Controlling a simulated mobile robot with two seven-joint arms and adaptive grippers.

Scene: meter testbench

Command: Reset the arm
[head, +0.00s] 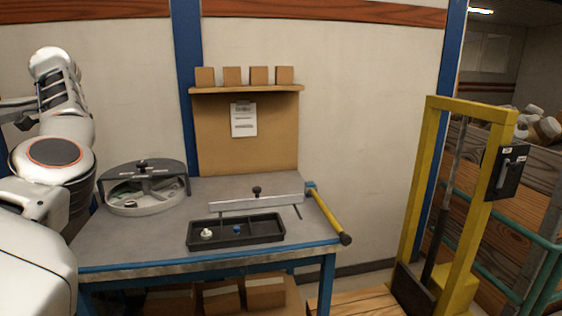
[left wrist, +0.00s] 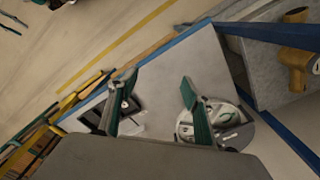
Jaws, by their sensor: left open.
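My white left arm (head: 58,140) stands raised and folded at the left edge of the head view, beside the workbench. Its gripper cannot be made out clearly there. In the left wrist view my left gripper (left wrist: 158,78) is open, with its two green-padded fingers wide apart and nothing between them. It hangs above the bench (left wrist: 165,80), apart from everything on it. My right arm and right gripper are not in view.
The bench (head: 155,238) carries a round grey device (head: 142,203), a black tray (head: 262,236) with small parts, a metal bar (head: 278,201) and a yellow-handled tool (head: 328,214). A yellow frame (head: 418,185) stands right. Boxes (head: 232,76) line a shelf (head: 245,89).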

